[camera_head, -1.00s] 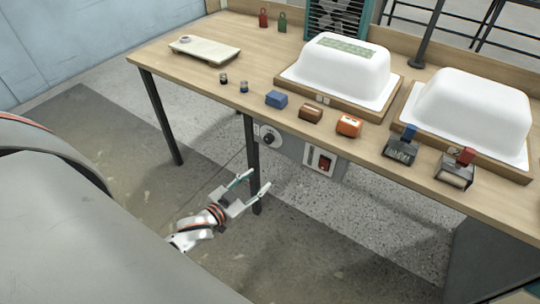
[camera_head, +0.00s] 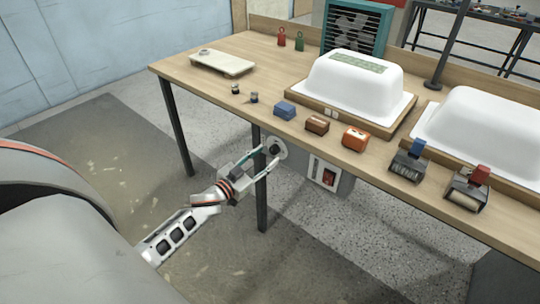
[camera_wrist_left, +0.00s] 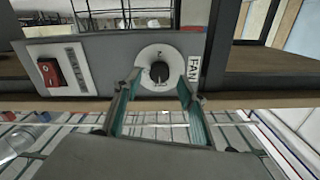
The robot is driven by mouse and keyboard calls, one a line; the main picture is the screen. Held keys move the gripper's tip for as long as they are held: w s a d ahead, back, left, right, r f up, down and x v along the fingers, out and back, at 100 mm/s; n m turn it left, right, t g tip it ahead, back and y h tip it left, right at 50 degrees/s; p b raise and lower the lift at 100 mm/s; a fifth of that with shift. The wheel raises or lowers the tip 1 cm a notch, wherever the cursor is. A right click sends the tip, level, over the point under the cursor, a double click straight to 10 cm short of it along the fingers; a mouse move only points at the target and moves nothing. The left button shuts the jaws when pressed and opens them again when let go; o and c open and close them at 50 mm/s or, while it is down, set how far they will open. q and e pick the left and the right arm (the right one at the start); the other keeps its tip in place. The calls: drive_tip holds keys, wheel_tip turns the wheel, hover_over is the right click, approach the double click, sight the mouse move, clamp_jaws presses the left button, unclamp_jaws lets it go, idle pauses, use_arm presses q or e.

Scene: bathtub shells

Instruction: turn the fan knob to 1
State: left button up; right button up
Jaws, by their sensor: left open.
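The fan knob (camera_head: 275,149) is a black knob on a round pale dial, on the grey panel under the table's front edge. In the left wrist view the knob (camera_wrist_left: 159,72) sits on its white dial, with a "2" above it and a FAN label (camera_wrist_left: 194,69) beside it. The knob's pointer direction is too small to tell. My left gripper (camera_head: 268,157) is open in front of the dial. In the wrist view its fingertips (camera_wrist_left: 159,80) lie on either side of the knob. Whether they touch it cannot be told. My right gripper is not in view.
A red switch (camera_head: 328,177) is on the same panel, beside the dial. A table leg (camera_head: 262,200) stands just below my left gripper. The wooden table (camera_head: 225,105) carries white tub shells (camera_head: 350,85), small blocks and tools. A teal fan (camera_head: 352,30) stands at the back.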

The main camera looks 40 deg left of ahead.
sight(274, 150)
use_arm(q)
drive_tip(key=shift+w+d, duration=0.1)
drive_tip(key=shift+w, duration=1.2)
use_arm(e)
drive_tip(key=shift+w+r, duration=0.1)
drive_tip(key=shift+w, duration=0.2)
use_arm(q)
drive_tip(key=c, duration=1.1)
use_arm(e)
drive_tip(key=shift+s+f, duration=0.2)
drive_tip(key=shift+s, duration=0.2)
